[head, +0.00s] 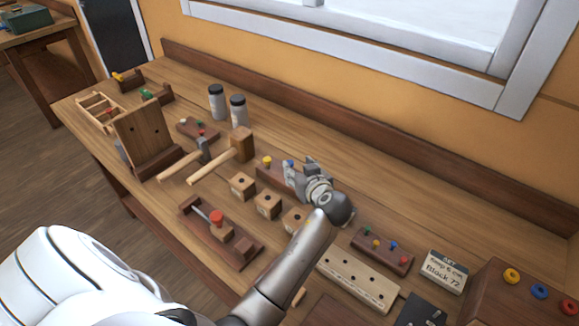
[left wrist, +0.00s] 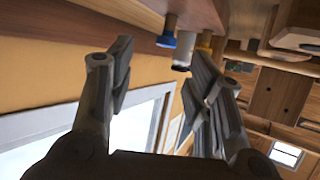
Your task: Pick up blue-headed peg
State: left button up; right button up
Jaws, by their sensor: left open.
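A blue-headed peg (head: 290,163) stands in a dark wooden rack (head: 266,178) near the back of the bench, partly hidden by my gripper. My left gripper (head: 300,174) is open, just in front of and over that peg. In the left wrist view, which looks upside down, the blue head (left wrist: 166,40) shows beyond the open fingers (left wrist: 160,86), not between them. Another blue-headed peg (head: 393,246) stands in a rack at the right. My right gripper is not in view.
A yellow-headed peg (head: 267,161) shares the rack. Drilled wooden blocks (head: 267,206) sit in front of it. A pale drilled board (head: 355,280) lies to the right. A wall rises behind the bench.

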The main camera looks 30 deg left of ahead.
aim_at(291, 164)
pick_arm(q)
jog(key=shift+x, duration=0.75)
jog(key=shift+w+a+f, duration=0.1)
jog(key=shift+w+a, duration=0.05)
jog(key=shift+a, duration=0.2)
jog(key=shift+w+a+f+p, duration=0.1)
jog(key=shift+w+a+p, duration=0.05)
jog(key=shift+a+p, duration=0.25)
jog(key=p+x, duration=0.1)
jog(key=x, duration=0.3)
jog(key=shift+a+f+p, duration=0.15)
jog(key=shift+f+p, duration=0.2)
jog(key=shift+f, duration=0.1)
jog(key=c, duration=0.8)
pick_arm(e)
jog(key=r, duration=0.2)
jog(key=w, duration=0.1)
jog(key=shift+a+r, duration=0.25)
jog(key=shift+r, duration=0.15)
